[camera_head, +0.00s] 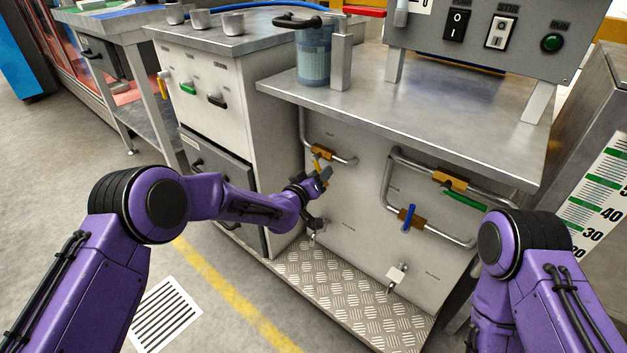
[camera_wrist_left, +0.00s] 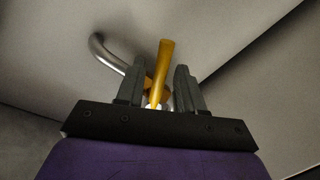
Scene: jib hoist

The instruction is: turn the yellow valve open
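The yellow valve's handle (camera_head: 317,164) hangs below a brass body (camera_head: 322,152) on a bent steel pipe on the front of the metal bench. My left gripper (camera_head: 325,176) is right at this handle. In the left wrist view, the yellow handle (camera_wrist_left: 164,70) stands between the two dark fingers of my left gripper (camera_wrist_left: 159,82). The fingers are apart, with a gap on each side of the handle. Part of the valve body is hidden behind the gripper base. My right arm shows at the lower right of the head view, but its gripper is out of view.
A blue-handled valve (camera_head: 409,218) and a green-handled valve (camera_head: 465,201) sit on pipes to the right. The bench top (camera_head: 430,97) overhangs the valves. A checkered metal plate (camera_head: 345,295) lies below. A cabinet (camera_head: 215,90) stands at the left.

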